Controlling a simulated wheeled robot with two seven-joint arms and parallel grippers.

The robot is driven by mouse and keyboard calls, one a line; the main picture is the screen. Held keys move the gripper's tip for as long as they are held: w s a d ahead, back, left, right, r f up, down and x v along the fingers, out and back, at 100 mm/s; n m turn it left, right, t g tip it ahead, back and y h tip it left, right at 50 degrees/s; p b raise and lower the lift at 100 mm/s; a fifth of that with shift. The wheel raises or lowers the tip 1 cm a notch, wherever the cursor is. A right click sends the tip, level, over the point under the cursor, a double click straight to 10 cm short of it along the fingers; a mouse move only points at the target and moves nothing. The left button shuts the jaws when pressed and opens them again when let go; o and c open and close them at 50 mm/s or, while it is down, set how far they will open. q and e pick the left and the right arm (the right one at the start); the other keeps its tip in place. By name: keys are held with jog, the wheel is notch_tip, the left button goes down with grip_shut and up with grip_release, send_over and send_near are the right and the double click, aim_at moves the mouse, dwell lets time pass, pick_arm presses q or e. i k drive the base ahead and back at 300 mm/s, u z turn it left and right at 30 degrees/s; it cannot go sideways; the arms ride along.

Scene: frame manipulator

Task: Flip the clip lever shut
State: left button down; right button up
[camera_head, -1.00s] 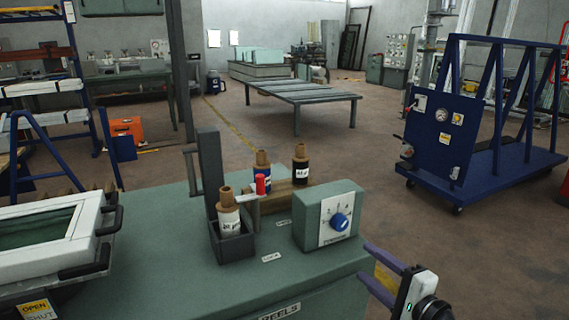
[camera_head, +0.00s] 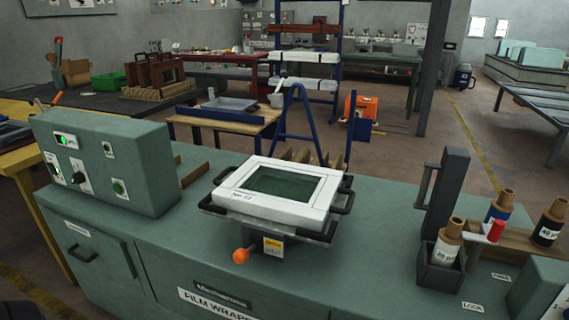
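A white frame (camera_head: 284,190) with a dark green panel lies on a dark holder (camera_head: 225,213) with black side handles, on the green bench. A lever with an orange ball knob (camera_head: 241,256) sticks out low at the holder's front, pointing toward me and left. A yellow and white label (camera_head: 273,246) hangs just right of the knob; its words are too small to read here. I cannot tell from this view which lever position is shut. Neither of my grippers is in view.
A green control box (camera_head: 105,160) stands on the bench at left. At right are a dark upright post (camera_head: 445,195), several spools and a red-tipped lever (camera_head: 496,231). The bench top (camera_head: 375,235) between the frame and the post is clear.

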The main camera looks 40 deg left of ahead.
aim_at(241, 256)
jog(key=u, duration=2.8)
jog(key=k, duration=0.7)
jog(key=z, duration=1)
jog(key=i, duration=0.5)
jog(key=u, duration=0.05)
